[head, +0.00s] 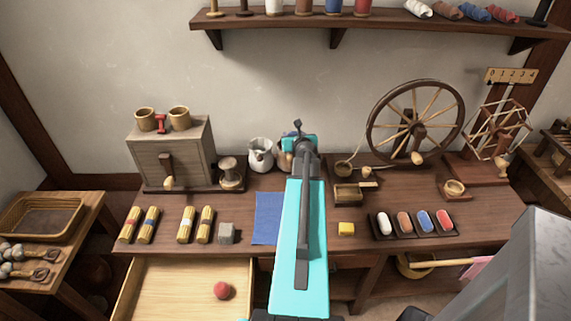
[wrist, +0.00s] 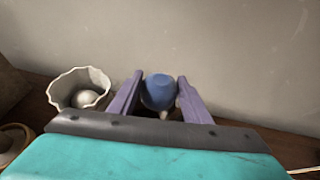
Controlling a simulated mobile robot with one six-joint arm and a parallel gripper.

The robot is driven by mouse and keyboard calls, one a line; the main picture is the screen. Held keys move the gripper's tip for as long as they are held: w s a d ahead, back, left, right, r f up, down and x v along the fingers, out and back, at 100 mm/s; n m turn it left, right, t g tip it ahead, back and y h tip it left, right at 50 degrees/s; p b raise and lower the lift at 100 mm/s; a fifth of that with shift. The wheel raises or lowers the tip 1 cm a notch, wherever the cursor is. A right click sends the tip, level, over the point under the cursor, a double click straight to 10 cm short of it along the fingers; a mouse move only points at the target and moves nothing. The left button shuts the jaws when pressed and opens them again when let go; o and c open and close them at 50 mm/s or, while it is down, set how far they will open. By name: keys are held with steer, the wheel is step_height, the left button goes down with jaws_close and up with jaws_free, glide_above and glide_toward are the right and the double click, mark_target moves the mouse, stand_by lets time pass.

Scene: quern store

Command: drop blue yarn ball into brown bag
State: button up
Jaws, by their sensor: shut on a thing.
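In the wrist view the blue yarn ball (wrist: 158,92) sits between the two purple fingers of my gripper (wrist: 161,80), which is shut on it. In the head view my arm covers the ball and the fingers. A brown bag (head: 284,160) stands at the back of the bench, mostly hidden behind my arm's end. I cannot make out the brown bag in the wrist view, so I cannot tell whether the ball is right above it.
A white bag (head: 260,155) stands just left of the brown one; the wrist view shows a pale ball inside the white bag (wrist: 80,91). A wooden box (head: 347,194) and spinning wheel (head: 415,122) stand right. A red ball (head: 222,290) lies in the open drawer (head: 180,292).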

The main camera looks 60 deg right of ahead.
steer(key=shift+f+b, duration=0.3)
steer(key=shift+f, duration=0.1)
steer(key=o, duration=1.1)
steer(key=shift+a, duration=0.1)
